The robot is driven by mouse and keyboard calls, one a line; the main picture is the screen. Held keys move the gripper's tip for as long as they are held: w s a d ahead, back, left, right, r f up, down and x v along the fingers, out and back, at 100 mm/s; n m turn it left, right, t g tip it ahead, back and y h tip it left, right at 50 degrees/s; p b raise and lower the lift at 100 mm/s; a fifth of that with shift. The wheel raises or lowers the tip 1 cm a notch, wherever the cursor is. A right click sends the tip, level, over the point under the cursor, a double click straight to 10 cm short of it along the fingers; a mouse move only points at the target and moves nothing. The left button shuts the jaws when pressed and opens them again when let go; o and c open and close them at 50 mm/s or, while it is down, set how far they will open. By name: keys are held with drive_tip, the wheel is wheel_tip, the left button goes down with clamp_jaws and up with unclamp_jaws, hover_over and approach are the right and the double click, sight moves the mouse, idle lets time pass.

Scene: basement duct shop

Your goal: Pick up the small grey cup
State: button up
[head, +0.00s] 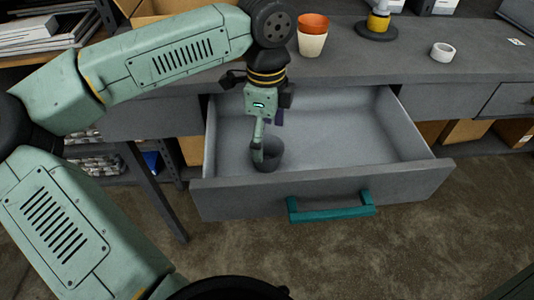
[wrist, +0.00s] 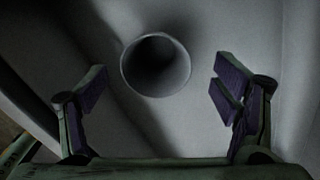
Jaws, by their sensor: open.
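The small grey cup (head: 268,158) stands in the open grey drawer (head: 340,140), toward its left front part. In the wrist view the cup (wrist: 156,66) shows its round open mouth from above and looks empty, though its inside is dark. My gripper (head: 264,140) points down into the drawer at the cup and partly covers it in the head view. In the wrist view my gripper (wrist: 160,90) is open, with purple finger pads set wide apart. The cup lies ahead between the lines of the fingers, with space on both sides, and nothing is held.
The drawer's front panel has a teal handle (head: 331,207). On the grey worktop (head: 400,66) above stand an orange and cream pot (head: 312,44), a yellow and dark stand (head: 377,24) and a white ring (head: 443,52). The rest of the drawer looks empty. Drawer walls surround my gripper.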

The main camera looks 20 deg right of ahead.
sight(267, 152)
drive_tip(key=f, duration=0.1)
drive_tip(key=f+p, duration=0.1)
drive_tip(key=f, duration=0.3)
drive_tip(key=shift+s, duration=0.3)
drive_tip(key=shift+r, duration=0.1)
drive_tip(key=shift+c, duration=0.5)
drive_tip(key=c, duration=1.1)
